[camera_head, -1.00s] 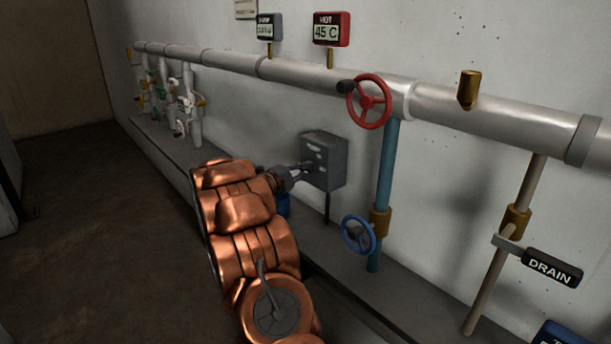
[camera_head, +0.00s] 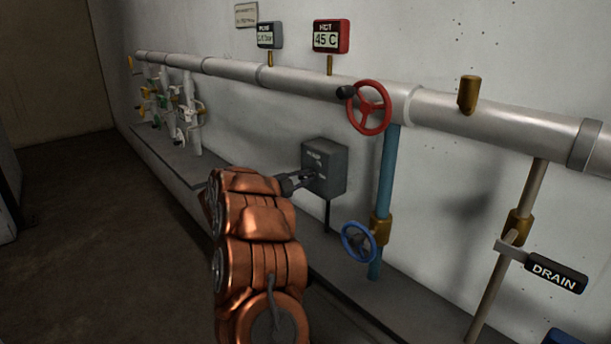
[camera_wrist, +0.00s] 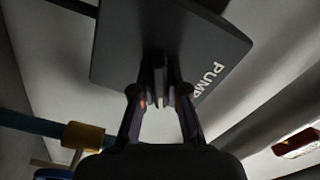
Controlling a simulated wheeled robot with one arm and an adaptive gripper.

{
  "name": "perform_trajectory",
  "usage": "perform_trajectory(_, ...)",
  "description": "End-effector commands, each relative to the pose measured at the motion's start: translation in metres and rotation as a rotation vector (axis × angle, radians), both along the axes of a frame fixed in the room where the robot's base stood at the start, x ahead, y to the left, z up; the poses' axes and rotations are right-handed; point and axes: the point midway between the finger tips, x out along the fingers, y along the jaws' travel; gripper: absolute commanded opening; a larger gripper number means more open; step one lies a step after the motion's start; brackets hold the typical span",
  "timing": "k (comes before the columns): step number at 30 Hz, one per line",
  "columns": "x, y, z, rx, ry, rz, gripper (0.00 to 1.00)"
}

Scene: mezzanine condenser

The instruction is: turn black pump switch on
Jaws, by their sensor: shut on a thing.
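The grey pump box (camera_head: 328,162) is on a post against the wall, in the middle of the head view. In the wrist view its dark face (camera_wrist: 118,45) fills the top and carries the word PUMP. My gripper (camera_head: 304,178) reaches the front of the box from the left. In the wrist view my gripper (camera_wrist: 160,92) has its two fingers closed around the dark switch lever (camera_wrist: 159,73) on the box face. The fingers hide much of the lever, so its exact position is hard to tell.
A red handwheel (camera_head: 369,107) and a blue handwheel (camera_head: 358,238) are to the right of the box, by the blue vertical pipe (camera_head: 386,185). The large grey pipe (camera_head: 310,82) runs above. A DRAIN handle (camera_head: 555,273) is at far right. The floor at left is clear.

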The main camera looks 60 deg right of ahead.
Motion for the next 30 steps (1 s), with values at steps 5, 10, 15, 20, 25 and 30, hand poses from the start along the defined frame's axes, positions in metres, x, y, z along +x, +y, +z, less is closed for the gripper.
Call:
perform_trajectory(5,-0.0007,0.0006,0.0016,0.050,0.158,-0.002,0.00)
perform_trajectory(10,-0.0009,0.0005,0.0014,0.091,0.301,-0.002,0.00)
perform_trajectory(15,-0.0003,0.0006,0.0012,0.122,0.419,0.000,0.00)
perform_trajectory(20,-0.0007,0.0003,0.0004,0.145,0.499,0.000,0.00)
perform_trajectory(25,-0.0008,0.0001,-0.0009,0.160,0.554,-0.001,0.00)
perform_trajectory(30,-0.0009,0.0002,-0.0019,0.167,0.580,-0.001,0.00)
